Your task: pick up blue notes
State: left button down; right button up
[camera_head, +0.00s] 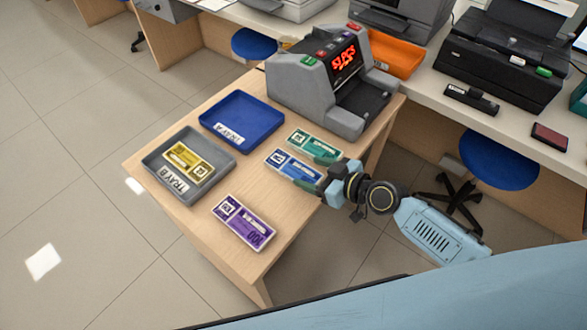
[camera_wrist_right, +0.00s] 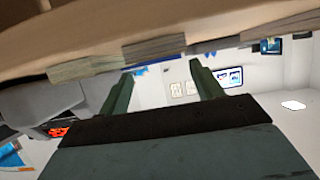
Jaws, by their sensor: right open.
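The bundle of blue notes (camera_head: 288,164) lies flat on the wooden table, between the green notes (camera_head: 314,146) and the purple notes (camera_head: 243,222). My right gripper (camera_head: 318,178) is open at the right end of the blue notes, by the table's right edge. In the right wrist view its two fingers (camera_wrist_right: 163,85) stand apart with nothing between them. Note bundles show edge-on there along the tabletop, one of them (camera_wrist_right: 155,48) in front of the fingers; their colours cannot be told. My left gripper is not in view.
Blue tray A (camera_head: 266,109) is empty. Grey tray B (camera_head: 218,147) holds yellow notes (camera_head: 188,162). A grey note counter (camera_head: 310,98) with a red display stands at the back of the table. Bare tabletop (camera_head: 235,178) lies left of the blue notes.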

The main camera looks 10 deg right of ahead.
aim_at(293, 168)
jog(key=x, duration=0.5)
jog(key=shift+s+f, duration=0.1)
jog(key=shift+s, duration=0.1)
jog(key=c, duration=0.7)
jog(key=shift+c, duration=0.2)
